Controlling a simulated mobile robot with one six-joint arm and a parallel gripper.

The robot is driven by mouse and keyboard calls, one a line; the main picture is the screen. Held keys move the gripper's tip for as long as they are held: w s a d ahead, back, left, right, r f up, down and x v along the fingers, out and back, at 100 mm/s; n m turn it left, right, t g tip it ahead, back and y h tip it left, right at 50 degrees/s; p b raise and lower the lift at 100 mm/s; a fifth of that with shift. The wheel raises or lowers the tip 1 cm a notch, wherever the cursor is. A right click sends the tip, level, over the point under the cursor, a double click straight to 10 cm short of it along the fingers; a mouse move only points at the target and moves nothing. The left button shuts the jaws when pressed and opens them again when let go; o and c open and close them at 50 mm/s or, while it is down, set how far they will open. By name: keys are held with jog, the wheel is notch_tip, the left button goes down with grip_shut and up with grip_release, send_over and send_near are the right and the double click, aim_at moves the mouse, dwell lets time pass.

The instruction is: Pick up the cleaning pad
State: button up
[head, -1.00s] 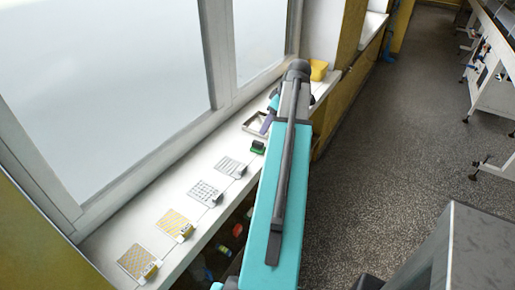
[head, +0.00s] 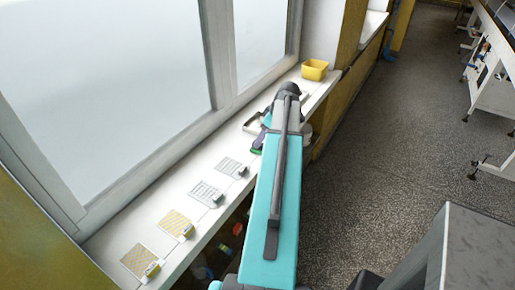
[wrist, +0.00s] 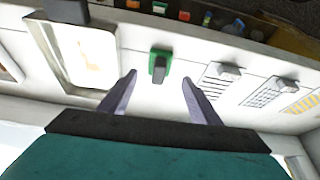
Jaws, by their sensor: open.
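The cleaning pad appears to be the small green block with a dark grip on top (wrist: 160,62). It lies on the white window sill (wrist: 215,52). In the head view only a green edge of the pad (head: 256,151) shows beside my arm. My gripper (wrist: 159,77) is open and empty. In the wrist view its two purple-grey fingers point toward the pad, one to each side of it, with clear gaps. I cannot tell how high the fingertips are above the sill.
A shallow tray (wrist: 62,28) lies beside the pad, and a yellow tub (head: 314,70) stands farther along the sill. Several mesh sheets with clips, one a grey sheet (head: 229,165), lie on the near side. The window (head: 110,90) borders the sill. Items sit on a shelf below.

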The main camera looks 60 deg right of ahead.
jog(key=shift+w+f, duration=0.1)
jog(key=shift+f, duration=0.15)
jog(key=shift+w+f, duration=0.1)
jog(key=shift+p+x, duration=0.9)
jog(key=shift+x, duration=0.15)
jog(key=shift+p+x, duration=0.5)
jog(key=shift+x, duration=0.95)
jog(key=shift+d, duration=0.1)
jog(key=c, duration=1.2)
